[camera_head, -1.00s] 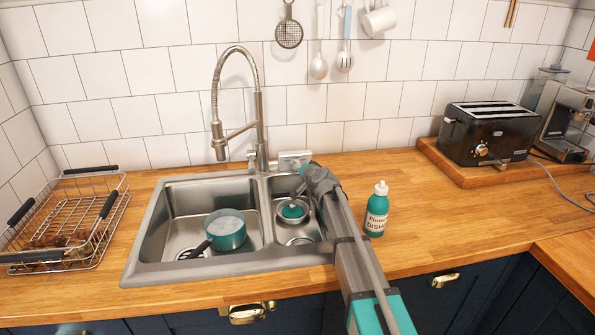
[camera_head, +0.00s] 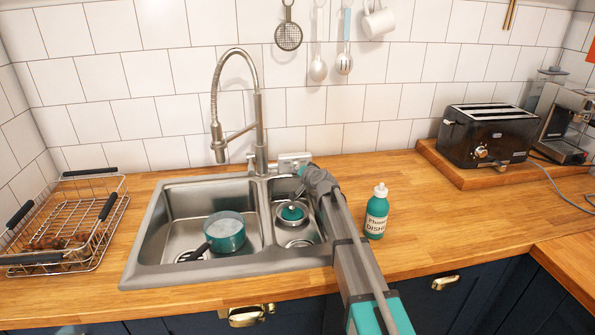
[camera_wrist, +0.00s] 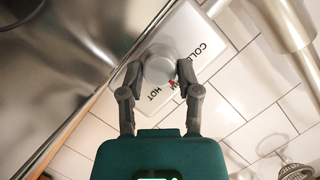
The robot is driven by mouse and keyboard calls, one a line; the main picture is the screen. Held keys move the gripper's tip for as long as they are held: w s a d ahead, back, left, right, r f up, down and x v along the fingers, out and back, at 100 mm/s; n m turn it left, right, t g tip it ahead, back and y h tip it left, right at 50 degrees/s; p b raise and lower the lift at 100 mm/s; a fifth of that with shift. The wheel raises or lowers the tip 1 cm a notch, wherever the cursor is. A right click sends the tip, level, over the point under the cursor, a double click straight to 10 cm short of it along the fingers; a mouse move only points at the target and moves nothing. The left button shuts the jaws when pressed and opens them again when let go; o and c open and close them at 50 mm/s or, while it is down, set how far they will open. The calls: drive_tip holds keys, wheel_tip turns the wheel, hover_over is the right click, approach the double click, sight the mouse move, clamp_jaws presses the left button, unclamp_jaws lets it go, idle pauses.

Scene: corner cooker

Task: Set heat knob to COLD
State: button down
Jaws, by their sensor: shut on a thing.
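The heat knob (camera_wrist: 160,68) is a round grey knob on a white plate (camera_wrist: 190,30) in the wrist view. Black labels COLD and HOT are printed on the plate, with another label between them partly hidden. A small red mark at the knob's edge faces this middle label, between COLD and HOT. My gripper (camera_wrist: 160,75) is shut on the knob, one finger at each side. In the head view the white plate (camera_head: 294,158) sits on the tiled wall behind the sink; my arm hides the knob there.
The sink (camera_head: 160,235) holds a teal pot (camera_head: 226,234). The tap (camera_head: 258,130) stands just left of the plate. A dish soap bottle (camera_head: 377,212) stands right of my arm. A wire rack (camera_head: 70,215) and a toaster (camera_head: 487,135) are farther off.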

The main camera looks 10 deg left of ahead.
drive_tip(key=shift+n, duration=0.3)
drive_tip(key=n+h, duration=0.1)
drive_tip(key=n, duration=0.1)
drive_tip(key=n+h+p, duration=0.1)
drive_tip(key=n+h, duration=0.1)
drive_tip(key=n, duration=0.1)
drive_tip(key=n+h+p, duration=0.1)
drive_tip(key=n+h, duration=0.1)
drive_tip(key=shift+s+a+t, duration=0.15)
drive_tip(key=shift+a+t, duration=0.1)
drive_tip(key=shift+t, duration=0.15)
idle(0.4)
drive_tip(key=shift+n+h, duration=0.3)
drive_tip(key=shift+n, duration=0.1)
drive_tip(key=shift+c, duration=1.5)
unclamp_jaws()
drive_tip(key=shift+m, duration=0.4)
